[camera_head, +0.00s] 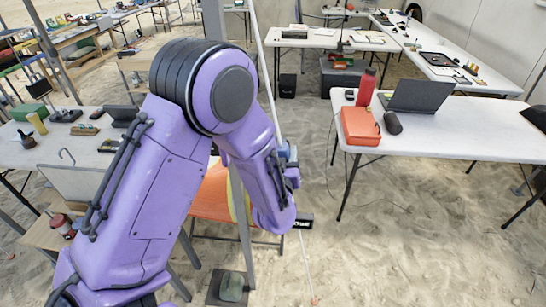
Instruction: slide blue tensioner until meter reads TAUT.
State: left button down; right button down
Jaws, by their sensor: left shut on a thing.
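My left arm is purple and fills the centre left, and its gripper (290,166) is partly hidden behind the wrist. It is shut at the slanting pale line (266,72). The blue tensioner (284,153) shows as a small blue piece on this line, at the gripper; the gripper is shut on it. A small black box with white marks (304,222), perhaps the meter, sits just below and right of the wrist; its reading is too small to tell. The line runs down to the sand. My right gripper is not in view.
A grey post (243,215) stands behind my arm, by an orange panel (213,192). At right, a white table (460,135) holds a laptop (420,96), an orange case (360,126) and a red bottle (366,87). Sand between line and table is mostly clear.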

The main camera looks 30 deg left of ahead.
pick_arm(q)
jog(key=shift+a+r, duration=0.1)
jog(key=shift+r, duration=0.05)
jog(key=c, duration=0.7)
grip_release()
jog(key=b+v, duration=0.2)
jog(key=v, duration=0.8)
jog(key=shift+s, duration=0.25)
jog(key=shift+d, duration=0.25)
